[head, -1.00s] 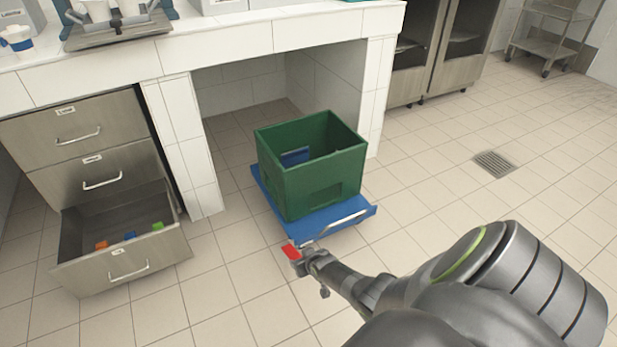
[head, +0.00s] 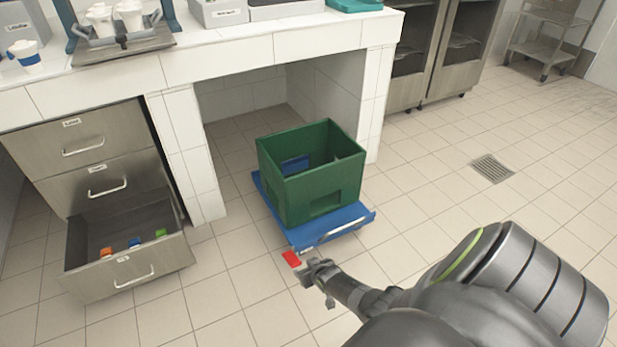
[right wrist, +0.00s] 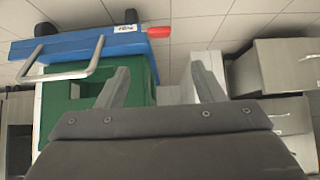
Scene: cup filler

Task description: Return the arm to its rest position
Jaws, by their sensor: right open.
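My right arm comes in from the lower right of the head view. Its gripper (head: 310,268) is low over the floor, beside the red tab (head: 291,258) at the front left corner of the blue dolly (head: 340,227). In the right wrist view the two fingers of this gripper (right wrist: 160,75) stand apart with nothing between them. That view shows the red tab (right wrist: 158,32) and the dolly's blue edge (right wrist: 80,46) beyond the fingers, apart from them. My left gripper is not in view.
A green crate (head: 300,190) stands on the dolly, which has a metal handle. At left, an open drawer (head: 130,275) sticks out, with small coloured blocks inside. The white-tiled counter (head: 220,60) is behind. The floor at right is clear around a drain (head: 493,168).

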